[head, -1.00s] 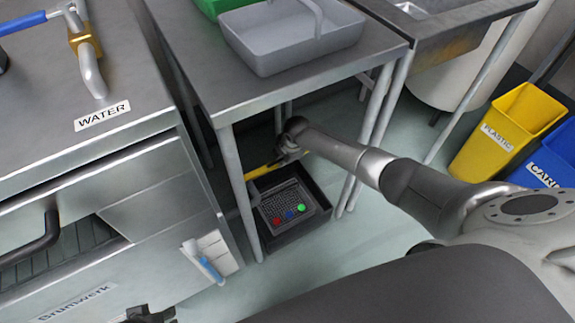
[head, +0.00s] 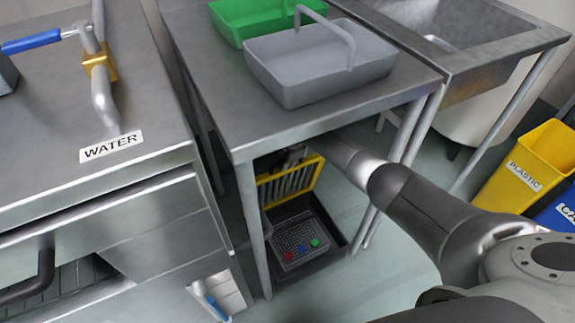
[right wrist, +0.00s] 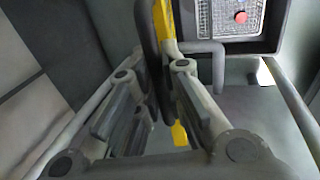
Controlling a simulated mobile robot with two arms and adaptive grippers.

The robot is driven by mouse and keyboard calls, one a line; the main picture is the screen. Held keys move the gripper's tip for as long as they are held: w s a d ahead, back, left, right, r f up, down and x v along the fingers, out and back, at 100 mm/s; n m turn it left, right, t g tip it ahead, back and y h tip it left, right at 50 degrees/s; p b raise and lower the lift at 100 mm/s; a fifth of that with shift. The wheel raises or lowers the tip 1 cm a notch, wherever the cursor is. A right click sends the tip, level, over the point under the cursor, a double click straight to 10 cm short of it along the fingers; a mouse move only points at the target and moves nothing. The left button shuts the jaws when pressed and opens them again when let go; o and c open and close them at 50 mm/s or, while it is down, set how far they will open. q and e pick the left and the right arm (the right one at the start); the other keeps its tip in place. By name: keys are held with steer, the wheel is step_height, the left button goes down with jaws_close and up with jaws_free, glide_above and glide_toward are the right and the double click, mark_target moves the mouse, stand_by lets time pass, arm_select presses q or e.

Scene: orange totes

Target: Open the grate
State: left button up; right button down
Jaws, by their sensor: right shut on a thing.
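The grate (head: 288,186) has a yellow frame with grey bars and stands tilted steeply up under the middle table, at the back of a dark floor pit (head: 337,238). My right gripper (head: 291,158) is at its upper edge, partly hidden by my arm and the table. In the right wrist view the fingers (right wrist: 155,100) are shut on the dark handle (right wrist: 149,45) beside the grate's yellow frame (right wrist: 163,22). In the pit lies a perforated metal plate (head: 300,238) with red, blue and green round pieces. My left gripper is out of view.
The table's front leg (head: 254,225) and right leg (head: 400,150) flank the pit, and the tabletop is close above my right arm. A grey basket (head: 320,75) and a green one (head: 232,22) stand on it. Yellow (head: 525,160) and blue bins stand at right.

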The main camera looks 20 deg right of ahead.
steer(key=shift+w+a+r, duration=0.1)
steer(key=shift+a, duration=0.05)
steer(key=c, duration=1.5)
jaws_free()
steer(key=v, duration=0.7)
steer(key=shift+r, duration=0.2)
